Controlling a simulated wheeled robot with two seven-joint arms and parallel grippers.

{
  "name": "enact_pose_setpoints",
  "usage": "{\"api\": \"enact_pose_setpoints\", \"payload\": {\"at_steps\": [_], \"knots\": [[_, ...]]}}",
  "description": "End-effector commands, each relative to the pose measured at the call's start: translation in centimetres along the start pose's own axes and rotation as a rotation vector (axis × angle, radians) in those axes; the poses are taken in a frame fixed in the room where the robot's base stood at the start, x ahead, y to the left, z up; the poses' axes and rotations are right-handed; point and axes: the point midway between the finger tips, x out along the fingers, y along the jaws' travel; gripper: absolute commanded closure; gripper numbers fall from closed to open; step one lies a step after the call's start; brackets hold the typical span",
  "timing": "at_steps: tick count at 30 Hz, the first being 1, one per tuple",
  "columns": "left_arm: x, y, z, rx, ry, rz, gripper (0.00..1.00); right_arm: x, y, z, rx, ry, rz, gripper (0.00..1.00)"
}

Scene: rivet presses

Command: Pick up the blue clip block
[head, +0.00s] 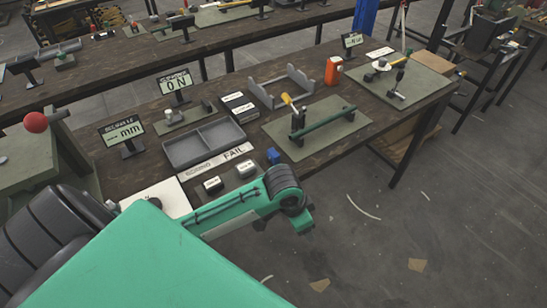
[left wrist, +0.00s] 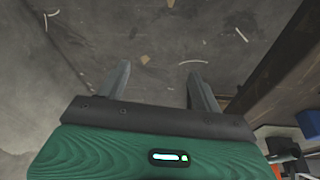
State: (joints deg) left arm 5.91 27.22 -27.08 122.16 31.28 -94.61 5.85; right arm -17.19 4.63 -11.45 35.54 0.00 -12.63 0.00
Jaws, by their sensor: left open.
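The blue clip block (head: 273,156) is small and sits near the front edge of the table, right of the FAIL strip. In the left wrist view a blue piece (left wrist: 311,123) shows at the right edge, probably the same block. My left arm reaches in from the left in the head view, and its wrist end is in front of the table edge, just below the block. My left gripper (left wrist: 160,88) is open and empty, with bare floor between its fingers. Its fingertips cannot be made out in the head view. My right gripper is not in view.
A green mat (head: 343,133) with a press lies to the right. The floor (head: 420,215) in front is open.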

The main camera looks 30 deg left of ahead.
Motion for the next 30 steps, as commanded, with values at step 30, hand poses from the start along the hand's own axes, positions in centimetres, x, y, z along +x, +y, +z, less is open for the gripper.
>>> {"api": "enact_pose_setpoints", "payload": {"at_steps": [30], "knots": [[-15.8,-23.3,-6.5,-0.195,-0.290,-0.095,0.34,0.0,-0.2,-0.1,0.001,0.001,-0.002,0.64]]}}
